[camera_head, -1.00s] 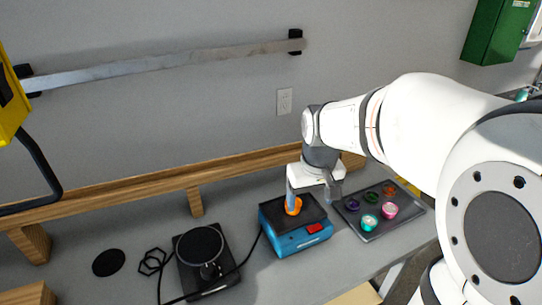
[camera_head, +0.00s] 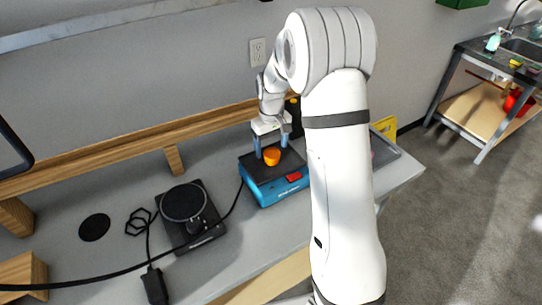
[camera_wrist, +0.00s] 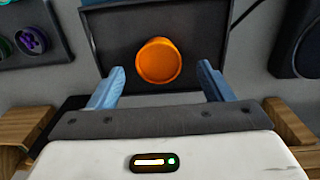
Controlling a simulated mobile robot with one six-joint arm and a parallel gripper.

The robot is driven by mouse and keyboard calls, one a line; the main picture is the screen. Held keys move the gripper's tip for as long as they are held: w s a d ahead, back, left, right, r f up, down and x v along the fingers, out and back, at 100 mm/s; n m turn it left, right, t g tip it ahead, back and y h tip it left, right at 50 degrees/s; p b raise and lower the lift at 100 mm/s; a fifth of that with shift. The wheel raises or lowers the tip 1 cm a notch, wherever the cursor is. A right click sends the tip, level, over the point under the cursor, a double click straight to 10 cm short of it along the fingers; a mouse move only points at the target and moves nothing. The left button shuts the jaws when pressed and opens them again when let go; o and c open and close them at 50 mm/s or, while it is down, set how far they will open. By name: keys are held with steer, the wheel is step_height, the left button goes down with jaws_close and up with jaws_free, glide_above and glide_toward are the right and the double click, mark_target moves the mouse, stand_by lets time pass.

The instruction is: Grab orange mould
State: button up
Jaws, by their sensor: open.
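The orange mould (camera_head: 272,156) is a small round cup on the dark top plate of a blue device (camera_head: 268,195). In the wrist view the orange mould (camera_wrist: 158,62) sits on the dark plate (camera_wrist: 112,40), a little beyond and between my fingertips. My gripper (camera_head: 271,148) is open, with one blue-grey finger on each side of the mould. In the wrist view my gripper (camera_wrist: 160,80) shows a clear gap between each finger and the mould. Nothing is held.
A black round-topped device (camera_head: 184,203) with a cable stands left on the grey table. A wooden rail (camera_head: 130,158) runs along the wall behind. A tray (camera_head: 384,150) to the right is mostly hidden by my arm; purple and teal pieces show in the wrist view (camera_wrist: 32,40).

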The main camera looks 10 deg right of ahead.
mark_target(272, 153)
steer(key=shift+d+f+p, duration=0.1)
steer(key=shift+f+p, duration=0.2)
steer(key=shift+f, duration=1.65)
steer(key=shift+c, duration=0.5)
steer(key=c, duration=1)
